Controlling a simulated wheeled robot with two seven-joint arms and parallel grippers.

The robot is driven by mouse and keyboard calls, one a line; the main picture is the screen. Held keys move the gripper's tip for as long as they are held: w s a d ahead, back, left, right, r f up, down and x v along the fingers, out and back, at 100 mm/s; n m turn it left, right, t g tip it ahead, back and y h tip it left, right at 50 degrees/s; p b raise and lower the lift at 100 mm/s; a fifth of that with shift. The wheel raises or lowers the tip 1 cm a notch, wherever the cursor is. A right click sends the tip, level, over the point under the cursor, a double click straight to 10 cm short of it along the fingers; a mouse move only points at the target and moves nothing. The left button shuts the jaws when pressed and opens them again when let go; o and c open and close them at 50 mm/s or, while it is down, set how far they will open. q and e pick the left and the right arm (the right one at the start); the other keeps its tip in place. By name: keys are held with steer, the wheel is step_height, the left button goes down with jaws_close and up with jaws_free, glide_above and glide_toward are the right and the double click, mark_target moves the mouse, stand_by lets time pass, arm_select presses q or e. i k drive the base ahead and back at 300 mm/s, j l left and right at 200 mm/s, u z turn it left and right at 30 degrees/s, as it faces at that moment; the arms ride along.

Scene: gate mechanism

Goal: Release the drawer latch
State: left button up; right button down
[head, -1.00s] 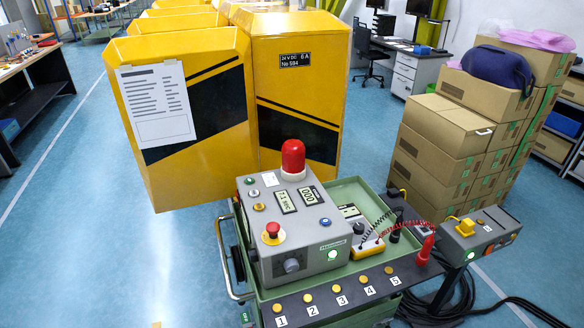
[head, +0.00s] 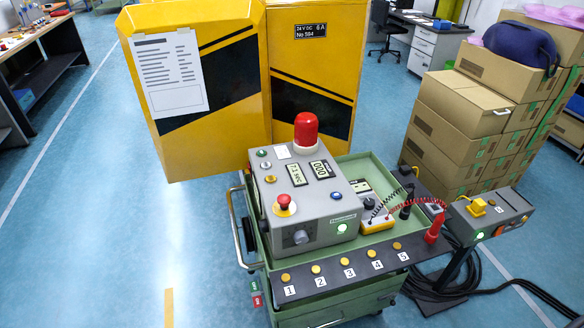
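A green cart (head: 285,316) stands in the lower middle of the head view. A grey control box (head: 318,215) with a red beacon (head: 306,130), a red stop button (head: 284,203) and a dark knob (head: 300,237) sits on it. A dark strip (head: 335,272) with several yellow buttons numbered 1 to 5 runs along its front edge. Small green and red tags (head: 255,292) show at the cart's left front side. I cannot make out a drawer latch for certain; the cart's lower front is cut off by the frame's bottom edge. Neither gripper is in view.
Yellow gate cabinets (head: 215,140) stand behind the cart. A multimeter (head: 376,219) with probes lies in the cart's tray. A grey pedestal box (head: 493,214) and black cables (head: 515,284) are at right, with stacked cartons (head: 462,135) behind. Floor left of the cart is clear.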

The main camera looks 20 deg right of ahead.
mark_target(392, 303)
steer(key=k+j+z, duration=0.1)
steer(key=z, duration=0.35)
steer(key=k+z, duration=0.25)
steer(key=z, duration=0.25)
steer(key=j+z, duration=0.45)
steer(key=j, duration=0.5)
steer(key=k, duration=0.05)
